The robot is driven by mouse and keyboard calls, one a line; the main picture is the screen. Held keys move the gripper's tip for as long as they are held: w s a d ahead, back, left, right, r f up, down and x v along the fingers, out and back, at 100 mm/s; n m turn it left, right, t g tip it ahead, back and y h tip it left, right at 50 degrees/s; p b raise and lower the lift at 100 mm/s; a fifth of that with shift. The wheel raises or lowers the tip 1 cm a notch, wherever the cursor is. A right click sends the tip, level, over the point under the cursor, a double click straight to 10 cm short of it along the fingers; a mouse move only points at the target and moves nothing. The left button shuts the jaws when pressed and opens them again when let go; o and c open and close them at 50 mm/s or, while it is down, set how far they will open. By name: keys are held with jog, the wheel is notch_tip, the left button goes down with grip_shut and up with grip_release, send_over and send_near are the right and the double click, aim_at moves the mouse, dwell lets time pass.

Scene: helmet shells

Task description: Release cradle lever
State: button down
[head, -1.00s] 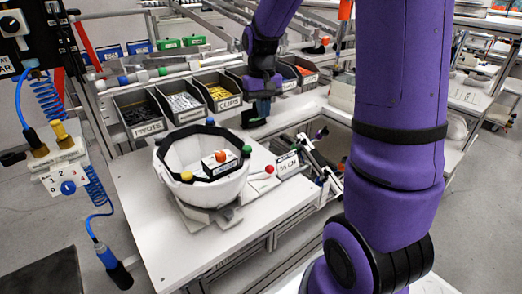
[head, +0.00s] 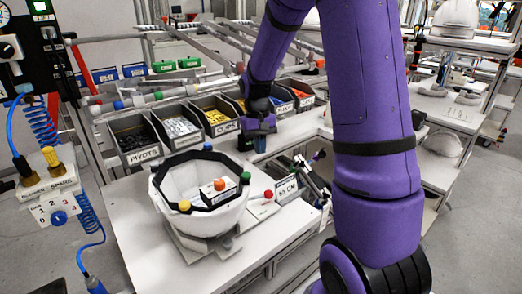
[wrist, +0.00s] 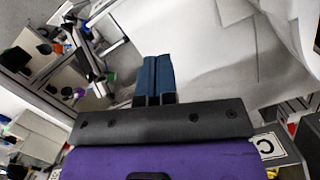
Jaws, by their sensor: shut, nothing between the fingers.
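A white helmet shell (head: 207,218) sits open side up on a grey cradle (head: 197,244) on the worktop. A black band with blue, yellow and green knobs lines its rim, and a labelled block with an orange knob (head: 218,184) shows inside. A lever with a red knob (head: 268,195) stands beside the shell on its right. My gripper (head: 260,146) is above the worktop behind the red knob, apart from it and from the shell. Its blue fingers are together and empty in the wrist view (wrist: 154,78). The lever's base is hard to make out.
A row of labelled parts bins (head: 172,128) stands behind the shell, close to my gripper. A labelled plate (head: 287,188) and dark rods lie right of the red knob. The worktop's front left is clear.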

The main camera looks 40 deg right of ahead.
aim_at(259, 196)
jog(key=f, duration=0.2)
jog(key=s+f, duration=0.1)
jog(key=f, duration=0.4)
jog(key=shift+s+a+f, duration=0.25)
jog(key=shift+s+f, duration=0.1)
jog(key=shift+s+a+f, duration=0.2)
jog(key=shift+s, duration=0.3)
jog(key=shift+s+a+f, duration=0.15)
jog(key=shift+s+f, duration=0.05)
jog(key=shift+s, duration=0.3)
jog(key=shift+s+a+f, duration=0.15)
jog(key=shift+s+f, duration=0.15)
jog(key=shift+s, duration=0.2)
jog(key=shift+s, duration=0.1)
